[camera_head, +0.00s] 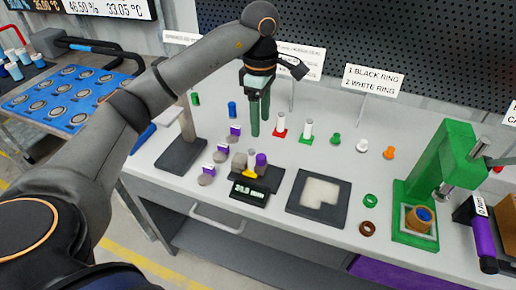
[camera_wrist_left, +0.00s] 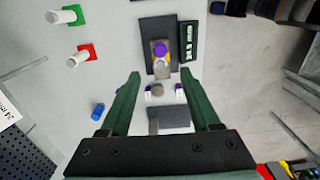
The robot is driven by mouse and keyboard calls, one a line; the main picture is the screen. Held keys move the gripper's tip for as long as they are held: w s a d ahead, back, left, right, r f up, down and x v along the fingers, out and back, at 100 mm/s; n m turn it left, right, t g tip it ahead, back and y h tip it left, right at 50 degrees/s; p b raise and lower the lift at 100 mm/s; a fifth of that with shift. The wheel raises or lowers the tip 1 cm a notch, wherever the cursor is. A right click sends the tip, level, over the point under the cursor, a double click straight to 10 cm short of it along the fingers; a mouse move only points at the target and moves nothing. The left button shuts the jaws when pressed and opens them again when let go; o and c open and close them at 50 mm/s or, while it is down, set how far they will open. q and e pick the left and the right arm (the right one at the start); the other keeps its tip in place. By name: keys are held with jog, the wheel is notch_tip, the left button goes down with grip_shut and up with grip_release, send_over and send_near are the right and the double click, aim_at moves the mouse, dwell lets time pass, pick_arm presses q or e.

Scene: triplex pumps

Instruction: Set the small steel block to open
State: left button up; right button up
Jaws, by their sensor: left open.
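In the head view a dark stand (camera_head: 273,178) on the bench holds a small grey block (camera_head: 239,161), a yellow piece (camera_head: 252,173) and a purple-topped part (camera_head: 261,160). A lit digital display (camera_head: 249,191) is at its front. The wrist view shows the same stand (camera_wrist_left: 148,30), with the purple top (camera_wrist_left: 160,47) and display (camera_wrist_left: 187,42). I cannot tell the grey block's setting. My left gripper (camera_head: 260,126) hangs above the bench, behind and apart from the stand. Its green fingers (camera_wrist_left: 160,74) are spread and empty. My right gripper does not show.
Discs with purple-and-white pieces (camera_head: 221,153) stand left of the stand. Red (camera_head: 279,130) and green (camera_head: 305,137) based white pegs stand right of the gripper. A black tray (camera_head: 337,218) and green press (camera_head: 442,175) are farther right.

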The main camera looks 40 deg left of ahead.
aim_at(260, 155)
pick_arm(q)
notch_tip(260, 155, down, 12)
jog(key=shift+f+p, duration=0.2)
jog(key=shift+p, duration=0.35)
grip_shut()
dwell(0.4)
dwell(1.0)
